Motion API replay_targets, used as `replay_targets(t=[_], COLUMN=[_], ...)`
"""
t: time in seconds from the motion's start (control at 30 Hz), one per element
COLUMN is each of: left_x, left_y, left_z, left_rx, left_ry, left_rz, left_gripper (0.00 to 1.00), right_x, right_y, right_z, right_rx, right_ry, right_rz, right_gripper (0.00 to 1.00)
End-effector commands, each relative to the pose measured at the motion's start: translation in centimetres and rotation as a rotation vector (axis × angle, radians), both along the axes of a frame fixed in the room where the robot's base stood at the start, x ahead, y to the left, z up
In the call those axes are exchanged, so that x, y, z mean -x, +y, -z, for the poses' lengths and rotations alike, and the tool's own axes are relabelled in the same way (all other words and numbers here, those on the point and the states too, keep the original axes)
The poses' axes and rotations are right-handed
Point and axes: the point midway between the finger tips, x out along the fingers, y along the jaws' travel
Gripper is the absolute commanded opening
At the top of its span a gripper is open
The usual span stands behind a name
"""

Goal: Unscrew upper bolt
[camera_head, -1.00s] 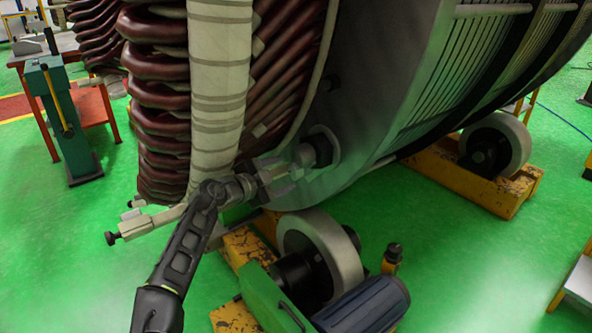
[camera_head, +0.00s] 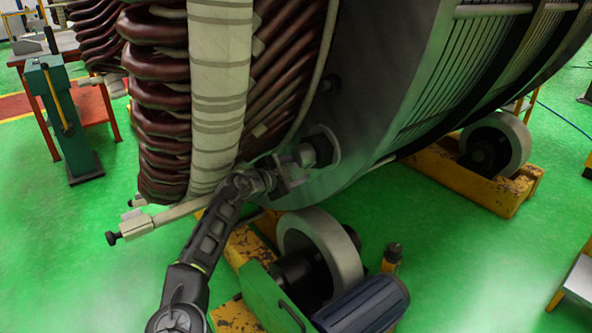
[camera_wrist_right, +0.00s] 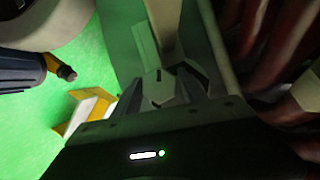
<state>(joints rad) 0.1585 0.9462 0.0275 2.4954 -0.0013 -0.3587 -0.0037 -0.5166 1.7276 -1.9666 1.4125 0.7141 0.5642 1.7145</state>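Another dark bolt head (camera_head: 322,150) sits lower, in a pale rounded bracket at the face's edge. My right gripper (camera_head: 294,168) is just left of this lower bolt, its fingers pointing at it. The fingers look spread apart; I cannot tell whether they touch the bolt. In the right wrist view, the gripper's fingers (camera_wrist_right: 172,88) reach towards a pale bar (camera_wrist_right: 165,25), dim and partly hidden. My left gripper is in neither view.
Dark red coils (camera_head: 160,110) and a white wrapped band (camera_head: 220,90) stand close to the gripper. A grey roller (camera_head: 330,245) on a yellow stand and a blue motor (camera_head: 365,305) lie below. A clamp rod (camera_head: 150,223) sticks out left.

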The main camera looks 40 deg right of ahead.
Motion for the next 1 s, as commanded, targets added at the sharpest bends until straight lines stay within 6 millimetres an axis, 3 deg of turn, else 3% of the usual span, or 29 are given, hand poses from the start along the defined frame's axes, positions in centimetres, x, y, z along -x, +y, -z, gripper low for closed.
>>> replay_targets(t=[0.57, 0.77, 1.0], left_x=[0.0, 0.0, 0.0], left_y=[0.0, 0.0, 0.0], left_z=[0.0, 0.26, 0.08], left_rx=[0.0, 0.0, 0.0], left_ry=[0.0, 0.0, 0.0], left_rz=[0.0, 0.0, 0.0], left_gripper=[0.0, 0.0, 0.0], right_x=[0.04, 0.0, -0.14], right_y=[0.0, -0.02, -0.05], right_z=[0.04, 0.17, -0.11], right_rx=[-0.001, -0.006, -0.013], right_ry=[0.0, 0.047, 0.339], right_rz=[0.001, 0.002, -0.001], right_gripper=[0.01, 0.0, 0.0])
